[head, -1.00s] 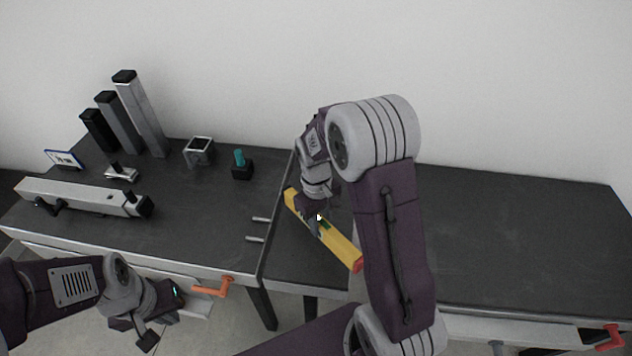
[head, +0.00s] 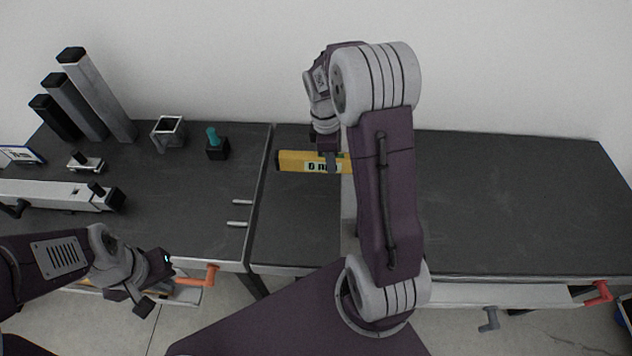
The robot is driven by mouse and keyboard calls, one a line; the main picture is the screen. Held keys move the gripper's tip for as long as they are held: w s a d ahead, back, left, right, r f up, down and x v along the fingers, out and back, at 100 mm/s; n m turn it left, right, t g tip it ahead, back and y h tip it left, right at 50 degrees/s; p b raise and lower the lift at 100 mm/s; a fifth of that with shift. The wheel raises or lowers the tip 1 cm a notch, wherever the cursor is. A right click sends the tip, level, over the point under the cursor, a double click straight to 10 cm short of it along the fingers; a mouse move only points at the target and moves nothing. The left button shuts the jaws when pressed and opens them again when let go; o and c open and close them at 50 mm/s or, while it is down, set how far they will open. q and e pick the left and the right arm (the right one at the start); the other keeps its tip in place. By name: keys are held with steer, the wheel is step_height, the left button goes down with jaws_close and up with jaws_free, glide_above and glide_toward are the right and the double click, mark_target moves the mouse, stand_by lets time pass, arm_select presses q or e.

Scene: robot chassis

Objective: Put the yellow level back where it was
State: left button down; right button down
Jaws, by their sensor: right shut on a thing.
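The yellow level (head: 297,161) is at the left part of the right table's dark top. It lies nearly crosswise in the picture, its label side facing me. My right gripper (head: 331,164) is shut on the level from above near its middle. My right arm hides the level's right end. I cannot tell whether the level touches the table. My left gripper (head: 155,284) is low in front of the left table, away from the level. Its fingers are seen at an angle, and nothing shows between them.
The left table holds a long grey beam (head: 60,194), several upright posts (head: 98,92), a square metal tube (head: 168,133) and a teal-topped black block (head: 217,147). Orange (head: 211,275) and red (head: 598,292) handles stick out at the front edges. The right table top (head: 510,205) is clear.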

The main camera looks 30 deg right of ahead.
steer(key=a+f, duration=0.2)
steer(key=a, duration=0.2)
steer(key=shift+w+a+f, duration=0.25)
steer(key=shift+f, duration=0.15)
step_height(320, 180, down, 3)
steer(key=shift+s+f+b, duration=0.1)
steer(key=shift+f+b, duration=0.1)
steer(key=shift+b, duration=0.25)
steer(key=shift+f, duration=0.3)
steer(key=shift+f, duration=0.1)
steer(key=c, duration=1.1)
jaws_free()
